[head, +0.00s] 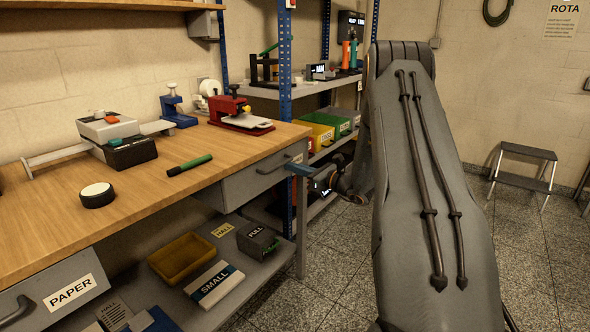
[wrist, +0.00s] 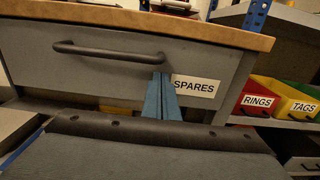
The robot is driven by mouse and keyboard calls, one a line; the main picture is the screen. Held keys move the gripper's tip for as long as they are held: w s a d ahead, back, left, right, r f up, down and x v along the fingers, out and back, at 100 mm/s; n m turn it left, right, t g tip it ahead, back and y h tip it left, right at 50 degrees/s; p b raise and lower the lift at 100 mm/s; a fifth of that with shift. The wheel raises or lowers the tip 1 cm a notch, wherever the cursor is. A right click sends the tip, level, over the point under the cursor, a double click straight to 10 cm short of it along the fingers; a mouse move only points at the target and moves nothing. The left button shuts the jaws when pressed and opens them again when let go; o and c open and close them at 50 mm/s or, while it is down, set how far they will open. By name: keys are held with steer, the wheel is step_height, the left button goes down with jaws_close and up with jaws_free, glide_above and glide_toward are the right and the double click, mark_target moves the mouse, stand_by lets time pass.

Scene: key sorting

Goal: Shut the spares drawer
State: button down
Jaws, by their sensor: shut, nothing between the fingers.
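The spares drawer (head: 258,182) is a grey front under the right end of the wooden bench, with a dark bar handle. In the wrist view its front (wrist: 100,77) fills the upper middle, with a white SPARES label (wrist: 194,86) at the right. The front sits close under the bench edge; I cannot tell whether a small gap is left. My gripper (head: 291,169) is shut and empty in front of the drawer. In the wrist view its blue fingertips (wrist: 161,76) are at the handle's right end, left of the label. Whether they touch the front is unclear.
The bench top (head: 60,215) holds a black-and-white puck (head: 97,194), a green marker (head: 189,164) and a red device (head: 240,115). A lower shelf carries a yellow tray (head: 182,258). A PAPER drawer (head: 65,296) is at lower left. RINGS (wrist: 256,100) and TAGS bins stand right.

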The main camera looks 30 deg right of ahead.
steer(key=shift+w+r, duration=0.2)
steer(key=shift+w, duration=0.05)
steer(key=p+v, duration=0.1)
steer(key=v, duration=1.3)
steer(key=shift+s+f+p, duration=0.2)
steer(key=shift+s+p, duration=0.05)
steer(key=shift+p, duration=0.15)
